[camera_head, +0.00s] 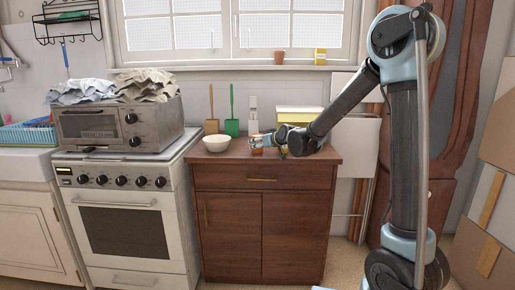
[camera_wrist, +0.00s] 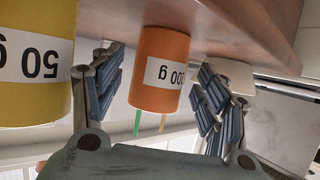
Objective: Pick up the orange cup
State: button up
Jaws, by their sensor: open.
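The orange cup (camera_wrist: 160,58) with a white label partly reading "00 g" is in the middle of the wrist view, which shows the scene upside down. It stands on the brown dresser top (camera_wrist: 215,28). My gripper (camera_wrist: 161,75) is open, with one finger on each side of the cup and a visible gap on both sides. In the head view, my gripper (camera_head: 257,141) is low over the dresser top, and a small part of the orange cup (camera_head: 257,151) shows below it. A yellow container (camera_wrist: 36,60) labelled "50 g" is close beside the left finger in the wrist view.
A white bowl (camera_head: 216,143) stands left on the dresser (camera_head: 262,176). A yellow-and-white box (camera_head: 299,118) is behind my arm. A stove (camera_head: 130,213) adjoins the dresser on the left.

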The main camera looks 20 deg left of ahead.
jog(key=shift+x, duration=1.65)
jog(key=c, duration=1.4)
jog(key=shift+r, duration=0.1)
